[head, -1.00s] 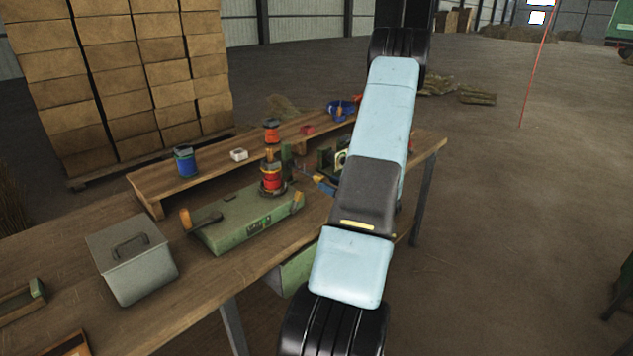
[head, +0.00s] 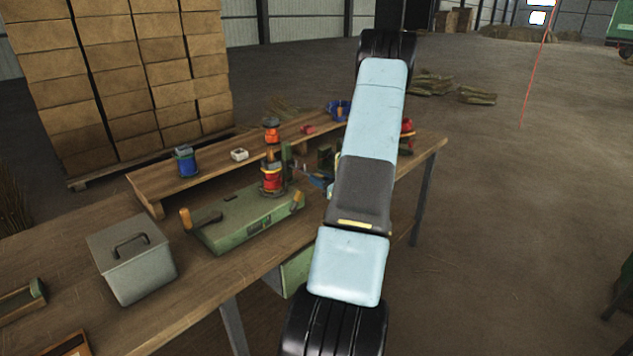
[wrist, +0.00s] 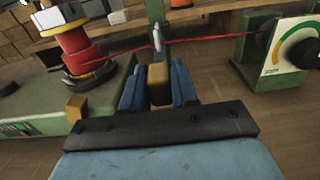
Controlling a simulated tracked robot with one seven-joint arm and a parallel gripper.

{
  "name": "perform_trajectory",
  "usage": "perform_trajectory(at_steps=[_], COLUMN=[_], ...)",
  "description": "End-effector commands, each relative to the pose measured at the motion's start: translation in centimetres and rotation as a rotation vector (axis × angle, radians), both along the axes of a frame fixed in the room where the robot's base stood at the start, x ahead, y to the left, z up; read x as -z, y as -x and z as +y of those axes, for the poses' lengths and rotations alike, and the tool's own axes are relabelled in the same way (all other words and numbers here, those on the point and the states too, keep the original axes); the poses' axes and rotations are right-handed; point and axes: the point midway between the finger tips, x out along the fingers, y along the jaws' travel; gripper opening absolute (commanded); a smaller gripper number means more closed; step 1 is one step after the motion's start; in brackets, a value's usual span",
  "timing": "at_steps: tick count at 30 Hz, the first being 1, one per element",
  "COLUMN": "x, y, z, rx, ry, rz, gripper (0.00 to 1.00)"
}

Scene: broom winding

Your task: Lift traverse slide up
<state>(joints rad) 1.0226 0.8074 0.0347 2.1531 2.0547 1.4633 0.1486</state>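The traverse slide shows in the wrist view as a tan block (wrist: 159,84) with a grey pointed guide (wrist: 156,38) at its top. The red wire (wrist: 205,37) runs past this guide. My gripper (wrist: 159,72) has its blue fingers on both sides of the tan block, with no clear gap, and appears shut on it. In the head view my gripper (head: 318,181) is partly hidden behind my arm, and the slide cannot be made out. The red spool (wrist: 78,48) stands left of my fingers on the green winder (wrist: 45,108); the winder also shows in the head view (head: 245,222).
A dial box (wrist: 283,53) stands right of my fingers. A grey lidded box (head: 132,262) is on the bench (head: 205,290) at left. A raised wooden shelf (head: 215,160) behind the winder carries a blue spool (head: 187,162) and a white block (head: 239,154). Stacked cartons stand behind.

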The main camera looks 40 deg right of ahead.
Motion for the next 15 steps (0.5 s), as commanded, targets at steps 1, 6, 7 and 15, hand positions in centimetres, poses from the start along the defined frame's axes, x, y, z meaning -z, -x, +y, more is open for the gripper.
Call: perform_trajectory(at_steps=[1,6,7,15], x=[0.00,-0.01,-0.01,-0.01], y=[0.01,0.02,0.02,0.03], z=[0.00,-0.01,-0.01,-0.02], rx=[0.000,0.000,0.000,0.000], ry=[0.000,0.000,0.000,0.000], rz=[0.000,0.000,0.000,0.000], gripper=[0.23,0.07,0.04,0.00])
